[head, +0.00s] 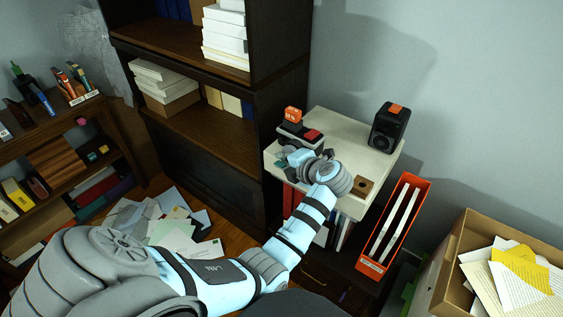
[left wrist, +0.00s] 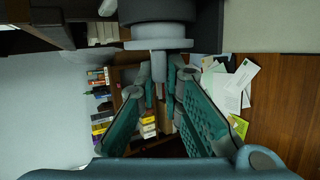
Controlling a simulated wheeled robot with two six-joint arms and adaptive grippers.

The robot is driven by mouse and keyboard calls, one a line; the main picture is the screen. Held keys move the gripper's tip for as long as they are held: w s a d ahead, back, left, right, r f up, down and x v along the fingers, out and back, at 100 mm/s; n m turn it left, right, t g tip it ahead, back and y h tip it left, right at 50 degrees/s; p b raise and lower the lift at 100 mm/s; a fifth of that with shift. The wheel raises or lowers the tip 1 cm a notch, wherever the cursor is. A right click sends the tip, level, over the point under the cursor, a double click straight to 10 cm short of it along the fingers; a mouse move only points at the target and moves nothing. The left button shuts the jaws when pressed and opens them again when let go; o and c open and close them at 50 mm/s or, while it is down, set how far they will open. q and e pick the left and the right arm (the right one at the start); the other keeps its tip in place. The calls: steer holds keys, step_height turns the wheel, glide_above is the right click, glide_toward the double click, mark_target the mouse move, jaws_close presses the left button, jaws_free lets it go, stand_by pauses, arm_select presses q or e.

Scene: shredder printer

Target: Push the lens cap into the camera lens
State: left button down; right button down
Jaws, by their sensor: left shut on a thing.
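My left gripper (head: 297,158) is at the front of the white cabinet top, beside a dark camera (head: 289,131) with an orange block on it. In the left wrist view its teal fingers (left wrist: 160,82) close around the stem of a pale grey disc (left wrist: 158,44), which looks like the lens cap. The disc is at the end of a black cylinder (left wrist: 157,12), which looks like the camera lens. I cannot tell whether the disc is fully seated. The gripper hides part of the camera in the head view. My right gripper is not in view.
A black boxy device (head: 386,130) with an orange top stands at the back right of the white cabinet top (head: 345,135). A small brown block (head: 364,187) lies at its front edge. An orange file holder (head: 412,190) and dark shelves (head: 205,60) flank the cabinet.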

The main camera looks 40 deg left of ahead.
arm_select(q)
steer(key=shift+w+b, duration=0.3)
steer(key=shift+w, duration=0.25)
steer(key=c, duration=1.7)
jaws_free()
steer(key=shift+o, duration=0.2)
